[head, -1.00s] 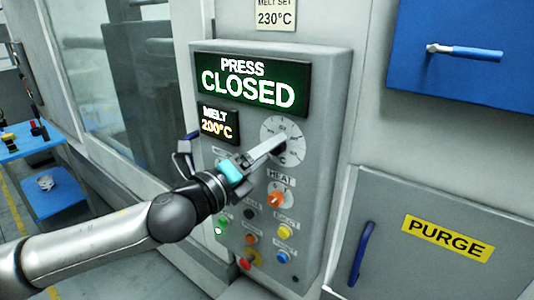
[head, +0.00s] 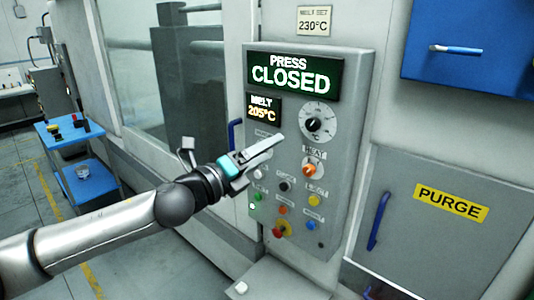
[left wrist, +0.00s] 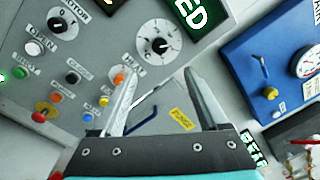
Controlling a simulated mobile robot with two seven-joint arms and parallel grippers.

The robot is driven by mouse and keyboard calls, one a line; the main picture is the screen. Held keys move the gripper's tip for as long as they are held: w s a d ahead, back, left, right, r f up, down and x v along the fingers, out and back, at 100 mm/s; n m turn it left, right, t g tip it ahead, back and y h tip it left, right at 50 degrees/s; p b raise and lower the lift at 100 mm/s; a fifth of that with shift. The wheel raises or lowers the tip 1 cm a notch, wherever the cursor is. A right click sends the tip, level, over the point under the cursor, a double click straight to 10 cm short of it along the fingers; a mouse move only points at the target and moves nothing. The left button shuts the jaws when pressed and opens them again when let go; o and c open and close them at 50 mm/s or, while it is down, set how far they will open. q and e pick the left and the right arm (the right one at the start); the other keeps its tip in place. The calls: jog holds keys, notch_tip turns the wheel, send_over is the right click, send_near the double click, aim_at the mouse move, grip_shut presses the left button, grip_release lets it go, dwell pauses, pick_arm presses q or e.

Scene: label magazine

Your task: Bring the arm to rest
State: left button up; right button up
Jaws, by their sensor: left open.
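My left arm (head: 110,232) reaches in from the left in the head view. My left gripper (head: 272,146) is in front of the control panel (head: 345,190), to the left of and below the temperature dial (head: 313,124). In the left wrist view the gripper (left wrist: 160,95) has its two fingers apart, with nothing between them. The dial (left wrist: 159,41) stands clear of the fingers there. The panel reads PRESS CLOSED, and the melt display (head: 262,110) reads 205°C. My right gripper is in neither view.
A MELT SET 230°C label (head: 313,20) is above the panel. To the right are a blue box (head: 470,60) and a PURGE door (head: 420,230) with a blue handle (head: 378,220). A blue cart (head: 70,138) stands at the left on open floor.

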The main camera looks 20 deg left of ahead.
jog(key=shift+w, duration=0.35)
pick_arm(q)
jog(key=shift+f, duration=0.1)
